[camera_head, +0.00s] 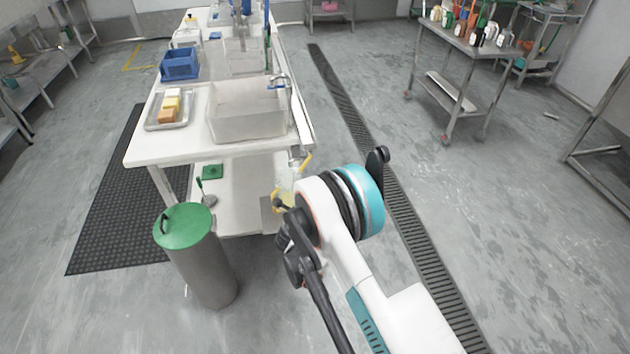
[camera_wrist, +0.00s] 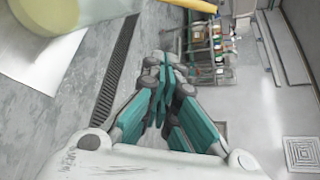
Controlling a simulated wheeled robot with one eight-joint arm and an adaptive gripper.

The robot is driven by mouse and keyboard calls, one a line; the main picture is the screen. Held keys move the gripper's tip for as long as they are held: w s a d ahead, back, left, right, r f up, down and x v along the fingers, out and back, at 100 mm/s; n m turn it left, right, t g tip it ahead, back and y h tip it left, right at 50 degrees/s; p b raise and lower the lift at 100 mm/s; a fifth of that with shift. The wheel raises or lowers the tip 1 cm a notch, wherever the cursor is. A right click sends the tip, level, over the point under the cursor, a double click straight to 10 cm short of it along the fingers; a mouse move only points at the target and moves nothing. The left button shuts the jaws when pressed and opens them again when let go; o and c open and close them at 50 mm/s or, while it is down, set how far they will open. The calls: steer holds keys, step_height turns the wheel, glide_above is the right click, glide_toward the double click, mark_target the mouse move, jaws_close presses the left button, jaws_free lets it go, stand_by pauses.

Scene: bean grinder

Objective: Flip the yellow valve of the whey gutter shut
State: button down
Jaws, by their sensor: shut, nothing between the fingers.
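The whey gutter (camera_head: 304,125) runs along the right edge of the white table. The yellow valve handle (camera_head: 306,161) sticks out at a slant at its near end, just above my arm. In the wrist view a yellow bar, which looks like the handle (camera_wrist: 193,5), crosses the top edge, beyond my fingertips and apart from them. My gripper (camera_wrist: 163,88) is shut and empty, its teal fingers together. In the head view my own arm largely hides the gripper.
The table (camera_head: 150,150) carries a clear basin (camera_head: 245,118), a blue crate (camera_head: 180,63) and a tray with blocks (camera_head: 152,120). A grey bin with a green lid (camera_head: 184,226) stands at its near corner. A floor drain (camera_head: 400,215) runs right of the table, with free floor beyond.

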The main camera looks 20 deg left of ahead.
mark_target(305, 164)
steer(key=d+b+x, duration=0.1)
steer(key=b+x, duration=0.3)
steer(key=x, duration=0.6)
steer(key=a, duration=0.1)
steer(key=a+r, duration=0.1)
steer(key=a, duration=0.1)
steer(key=s+a+r, duration=0.1)
steer(key=shift+s+a+r+b, duration=0.1)
steer(key=shift+a+r+b, duration=0.05)
steer(key=shift+b, duration=0.2)
steer(key=shift+s, duration=0.1)
